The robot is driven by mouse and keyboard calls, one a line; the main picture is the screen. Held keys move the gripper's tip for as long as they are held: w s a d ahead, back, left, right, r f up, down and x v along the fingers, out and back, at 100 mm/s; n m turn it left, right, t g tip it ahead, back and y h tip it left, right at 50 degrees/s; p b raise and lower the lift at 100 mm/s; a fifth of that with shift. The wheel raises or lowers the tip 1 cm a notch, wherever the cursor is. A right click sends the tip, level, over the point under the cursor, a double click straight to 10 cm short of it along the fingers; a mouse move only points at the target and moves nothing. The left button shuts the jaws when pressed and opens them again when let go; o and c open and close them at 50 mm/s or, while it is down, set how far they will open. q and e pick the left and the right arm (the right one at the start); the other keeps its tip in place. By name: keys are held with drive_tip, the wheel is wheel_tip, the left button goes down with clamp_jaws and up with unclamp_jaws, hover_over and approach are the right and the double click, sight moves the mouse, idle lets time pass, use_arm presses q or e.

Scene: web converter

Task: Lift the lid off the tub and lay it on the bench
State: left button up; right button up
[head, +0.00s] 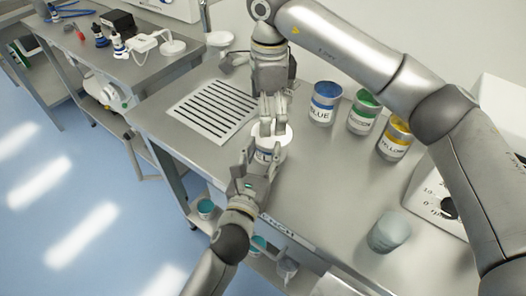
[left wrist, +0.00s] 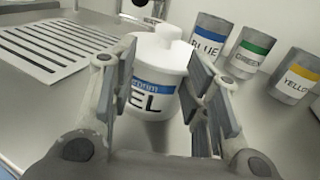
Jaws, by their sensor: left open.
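The white tub (left wrist: 157,98) stands upright on the steel bench (head: 330,190), with a blue band and black letters ending in "EL". Its white lid (left wrist: 160,50) with a raised knob sits on top. My left gripper (head: 262,163) is open at the tub's near side; in the left wrist view its fingers (left wrist: 165,95) are on either side of the tub, with a gap at the right. My right gripper (head: 272,128) points down over the lid, its two fingers apart; it hides part of the lid in the head view.
Blue (head: 323,104), green (head: 363,113) and yellow (head: 395,139) labelled cans stand right of the tub. A striped sheet (head: 213,110) lies to the left. A grey-blue cup (head: 388,233) and a dial device (head: 437,200) are at the right. Bare bench lies between.

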use_arm(q)
clamp_jaws()
